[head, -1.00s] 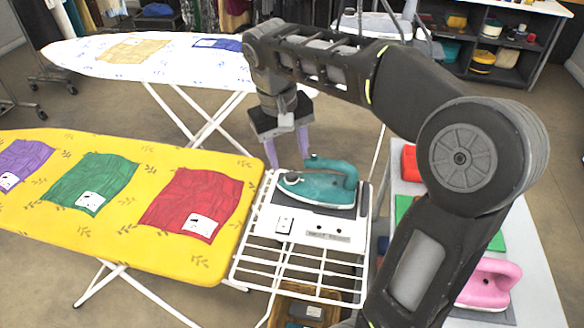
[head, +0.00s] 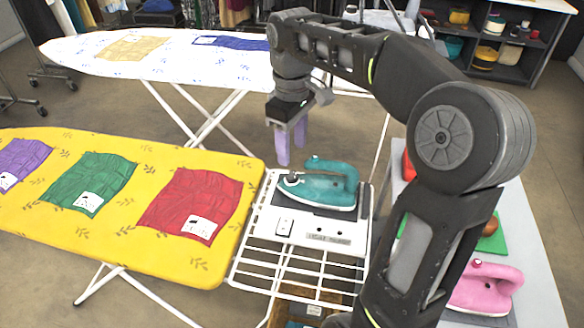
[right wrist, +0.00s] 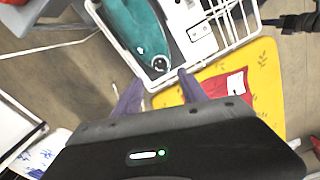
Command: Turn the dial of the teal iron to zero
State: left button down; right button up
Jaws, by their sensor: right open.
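The teal iron (head: 325,190) rests on a dark pad on the white rack at the end of the yellow ironing board. In the right wrist view the teal iron (right wrist: 147,32) shows from above, with a small dark round dial (right wrist: 160,64) bearing a pale mark near one end. My right gripper (head: 291,157) is open and empty, with its purple fingers pointing down just behind and left of the iron. In the wrist view the fingertips (right wrist: 158,77) lie either side of the dial's line, apart from it. The dial's numbers are too small to read. My left gripper is not in view.
The yellow board (head: 120,240) carries purple, green and red cloths. A white patterned board (head: 165,60) stands behind. A pink iron (head: 485,288) stands on the table at right. The rack's front wires (head: 290,270) are bare.

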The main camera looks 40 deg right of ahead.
aim_at(292, 175)
notch_tip(292, 175, down, 7)
jog(key=shift+f+b, duration=0.2)
jog(key=shift+b, duration=0.2)
grip_shut()
dwell(0.5)
